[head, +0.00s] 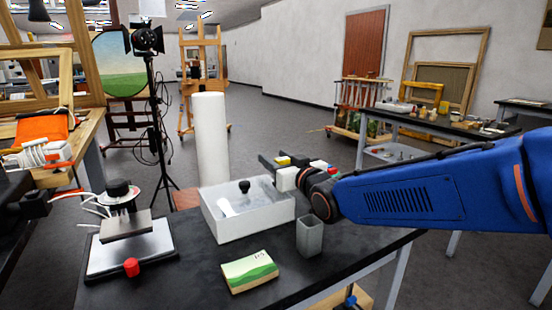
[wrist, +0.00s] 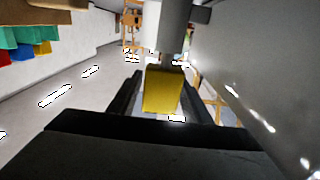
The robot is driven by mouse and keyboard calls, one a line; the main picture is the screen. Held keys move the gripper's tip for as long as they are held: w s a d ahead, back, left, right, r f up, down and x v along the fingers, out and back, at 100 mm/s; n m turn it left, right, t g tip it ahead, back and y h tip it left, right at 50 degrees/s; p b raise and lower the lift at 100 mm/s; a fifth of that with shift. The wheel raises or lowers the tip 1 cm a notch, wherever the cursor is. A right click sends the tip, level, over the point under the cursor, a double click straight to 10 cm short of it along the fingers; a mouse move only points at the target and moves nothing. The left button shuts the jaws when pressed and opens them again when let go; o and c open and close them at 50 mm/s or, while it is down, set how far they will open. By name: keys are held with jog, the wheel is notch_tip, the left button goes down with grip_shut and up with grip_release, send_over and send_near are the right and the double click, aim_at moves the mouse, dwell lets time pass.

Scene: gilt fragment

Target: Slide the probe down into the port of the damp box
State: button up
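The damp box is the white box (head: 240,232) on the black table, with a clear-looking top, a black knob (head: 244,187) and a white piece (head: 226,208) showing inside. I cannot make out which part is the port. My gripper (head: 270,162) is above the box's far right side, apart from it. A yellow block (wrist: 163,92) sits between its dark fingers and seems gripped; it also shows in the head view (head: 283,160). The block appears to be part of the probe. A pale cylinder (wrist: 172,25) shows beyond it in the wrist view; I cannot tell whether it joins the block.
A grey open cup (head: 310,238) stands right of the box. A green landscape piece (head: 250,271) lies in front. A device with a metal base and red knob (head: 131,267) stands at left. A tall white cylinder (head: 210,140) rises behind the box. Bare table (head: 195,278) lies front left.

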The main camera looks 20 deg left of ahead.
jog(key=shift+o, duration=0.4)
jog(key=v, duration=1.7)
jog(key=shift+s, duration=0.25)
jog(key=shift+d, duration=0.25)
